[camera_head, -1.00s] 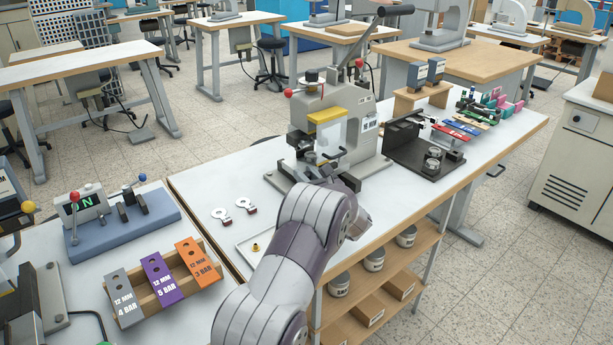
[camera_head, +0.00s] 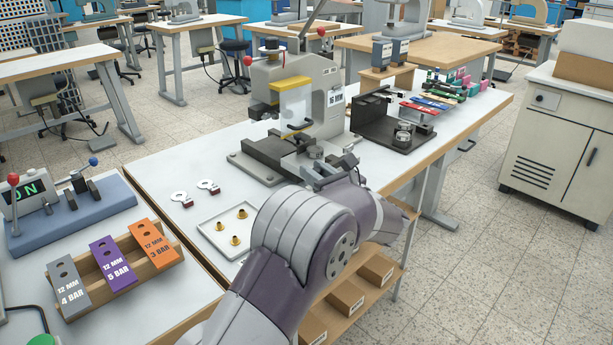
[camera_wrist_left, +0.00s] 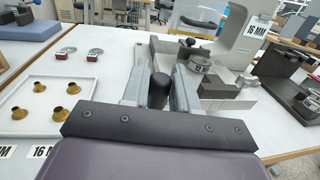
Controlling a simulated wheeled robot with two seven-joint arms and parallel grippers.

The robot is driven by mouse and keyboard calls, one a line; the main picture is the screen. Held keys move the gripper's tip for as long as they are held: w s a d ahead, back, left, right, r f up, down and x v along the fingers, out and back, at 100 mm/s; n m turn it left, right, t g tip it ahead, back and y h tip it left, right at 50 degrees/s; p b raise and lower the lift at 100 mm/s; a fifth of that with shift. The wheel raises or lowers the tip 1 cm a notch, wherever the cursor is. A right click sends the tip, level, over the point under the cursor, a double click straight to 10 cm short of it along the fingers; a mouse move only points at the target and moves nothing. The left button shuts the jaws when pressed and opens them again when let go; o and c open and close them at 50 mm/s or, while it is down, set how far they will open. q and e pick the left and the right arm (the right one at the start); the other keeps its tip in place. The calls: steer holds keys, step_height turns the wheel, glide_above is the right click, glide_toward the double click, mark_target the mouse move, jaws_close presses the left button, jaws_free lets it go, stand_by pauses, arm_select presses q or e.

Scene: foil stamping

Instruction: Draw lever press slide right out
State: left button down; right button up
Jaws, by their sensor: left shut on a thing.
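The lever press (camera_head: 330,95) is a grey frame with a yellow-topped clear guard, a "16 MM" label and a red-knobbed lever. My left gripper (camera_head: 330,172) is at the front of the slide, largely hidden behind my arm. In the left wrist view its fingers (camera_wrist_left: 159,88) are shut on the black knob (camera_wrist_left: 158,92) of the slide. My right gripper is out of view.
A white tray (camera_head: 211,224) with several brass cups lies left of my arm. Two ringed tags (camera_head: 208,187) lie behind it. A black fixture (camera_head: 385,128) stands right of the press. A wooden rack with coloured blocks (camera_head: 112,262) is at the left.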

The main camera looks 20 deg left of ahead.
arm_select(q)
steer(key=shift+d+f, duration=0.1)
steer(key=shift+f, duration=0.15)
steer(key=c, duration=1)
jaws_free()
steer(key=shift+s+d+r, duration=0.1)
steer(key=shift+d+r, duration=0.1)
steer(key=v, duration=1.2)
steer(key=shift+s+d, duration=0.2)
steer(key=shift+d, duration=0.05)
steer(key=shift+f, duration=0.1)
